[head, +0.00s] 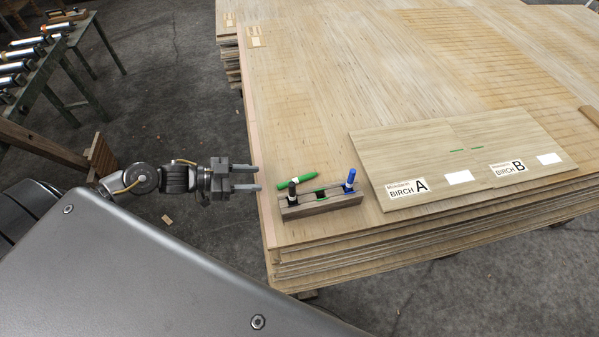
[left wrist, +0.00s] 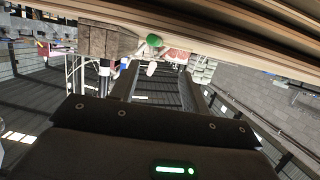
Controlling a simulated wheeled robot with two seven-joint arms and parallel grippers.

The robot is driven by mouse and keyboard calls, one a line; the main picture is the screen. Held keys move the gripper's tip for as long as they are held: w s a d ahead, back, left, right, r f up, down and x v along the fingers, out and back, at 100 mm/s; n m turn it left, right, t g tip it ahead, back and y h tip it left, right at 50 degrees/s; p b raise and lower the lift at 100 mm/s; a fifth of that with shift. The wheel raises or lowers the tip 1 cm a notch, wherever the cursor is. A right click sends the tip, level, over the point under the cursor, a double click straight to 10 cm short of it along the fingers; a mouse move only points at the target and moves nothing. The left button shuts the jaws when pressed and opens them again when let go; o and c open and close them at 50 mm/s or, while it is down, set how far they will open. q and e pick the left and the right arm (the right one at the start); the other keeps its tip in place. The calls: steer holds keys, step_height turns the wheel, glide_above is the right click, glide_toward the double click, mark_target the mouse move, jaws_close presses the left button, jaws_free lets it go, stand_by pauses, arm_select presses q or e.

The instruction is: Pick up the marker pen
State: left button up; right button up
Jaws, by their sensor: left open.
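A green marker pen (head: 295,184) lies on the veneer stack (head: 330,130) near its left edge, just behind a small wooden holder (head: 322,206). A black marker (head: 292,194) stands upright at the holder's left end, and a blue marker (head: 349,181) stands at its right end. My left gripper (head: 258,178) is open and empty at the stack's left edge, left of the green pen and apart from it. In the left wrist view the scene looks upside down; a green end (left wrist: 153,40) shows near the gripper's fingertips (left wrist: 160,72). My right gripper is not in view.
Two veneer sheets labelled Birch A (head: 408,187) and Birch B (head: 510,167) lie right of the holder. A green bench (head: 45,60) with several cylindrical items stands at far left.

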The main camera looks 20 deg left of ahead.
mark_target(290, 180)
arm_select(q)
steer(key=x, duration=0.5)
steer(key=shift+w+d, duration=0.25)
steer(key=shift+d, duration=0.05)
steer(key=shift+s+d+x, duration=0.15)
steer(key=shift+s+x, duration=0.05)
steer(key=shift+x, duration=1.2)
steer(key=shift+s+d+x, duration=0.1)
steer(key=shift+s+x, duration=0.05)
steer(key=shift+x, duration=1.25)
jaws_close()
